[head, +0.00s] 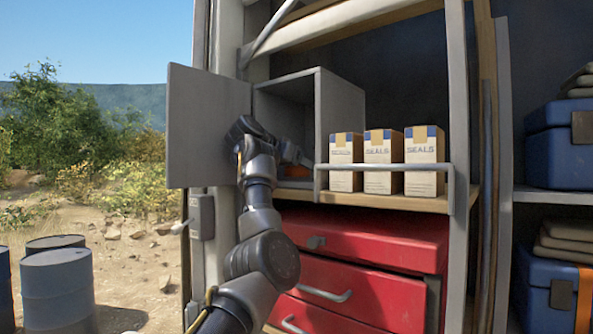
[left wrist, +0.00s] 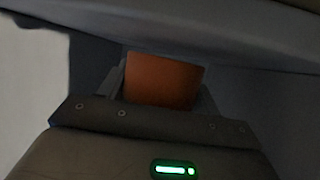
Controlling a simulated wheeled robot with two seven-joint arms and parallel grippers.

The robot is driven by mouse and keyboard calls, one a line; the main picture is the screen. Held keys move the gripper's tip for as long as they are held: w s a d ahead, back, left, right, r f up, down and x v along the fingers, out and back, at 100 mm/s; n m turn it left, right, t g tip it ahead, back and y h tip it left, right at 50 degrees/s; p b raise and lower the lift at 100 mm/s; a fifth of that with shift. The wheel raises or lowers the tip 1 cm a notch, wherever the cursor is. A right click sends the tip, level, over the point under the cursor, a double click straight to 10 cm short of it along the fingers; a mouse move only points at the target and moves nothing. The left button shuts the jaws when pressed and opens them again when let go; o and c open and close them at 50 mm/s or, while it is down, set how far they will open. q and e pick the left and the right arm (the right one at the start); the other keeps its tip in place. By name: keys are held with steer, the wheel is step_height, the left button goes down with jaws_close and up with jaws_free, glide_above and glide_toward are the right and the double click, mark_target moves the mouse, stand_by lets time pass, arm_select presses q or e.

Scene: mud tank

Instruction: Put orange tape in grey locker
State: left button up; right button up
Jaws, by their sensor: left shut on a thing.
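The grey locker (head: 340,105) stands on the shelf with its door (head: 208,125) swung open to the left. My left arm reaches in past the door. My left gripper (head: 296,160) is inside the lower part of the locker opening, and its tips are partly in shadow. The orange tape (head: 297,171) shows as a small orange patch at the gripper, low in the locker. In the left wrist view the orange tape (left wrist: 163,81) sits between the fingers, which are shut on it. Whether it touches the locker floor I cannot tell. My right gripper is not in view.
Several boxes marked SEALS (head: 382,162) stand right of the locker behind a grey rail (head: 385,167). Red drawers (head: 365,245) are below the shelf. Blue cases (head: 556,145) sit on shelves at right. Blue barrels (head: 55,285) stand outside at left.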

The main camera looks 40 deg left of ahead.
arm_select(q)
steer(key=shift+w+f, duration=0.25)
steer(key=shift+f, duration=0.15)
steer(key=shift+w+a+f, duration=0.1)
steer(key=shift+w+a, duration=0.05)
steer(key=shift+w, duration=0.05)
steer(key=shift+s, duration=0.25)
steer(key=shift+s+f+b, duration=0.1)
steer(key=shift+b, duration=0.2)
steer(key=o, duration=1.1)
steer(key=shift+w, duration=0.25)
steer(key=shift+s+r+p, duration=0.2)
steer(key=shift+r+p, duration=0.15)
steer(key=b+v, duration=0.1)
steer(key=v, duration=0.1)
steer(key=b+v, duration=0.3)
steer(key=v, duration=0.1)
steer(key=shift+s+f, duration=0.2)
steer(key=shift+s, duration=0.1)
steer(key=shift+s+a+r+b, duration=0.1)
steer(key=shift+s+r+b, duration=0.2)
steer(key=shift+s, duration=0.1)
steer(key=shift+w, duration=0.1)
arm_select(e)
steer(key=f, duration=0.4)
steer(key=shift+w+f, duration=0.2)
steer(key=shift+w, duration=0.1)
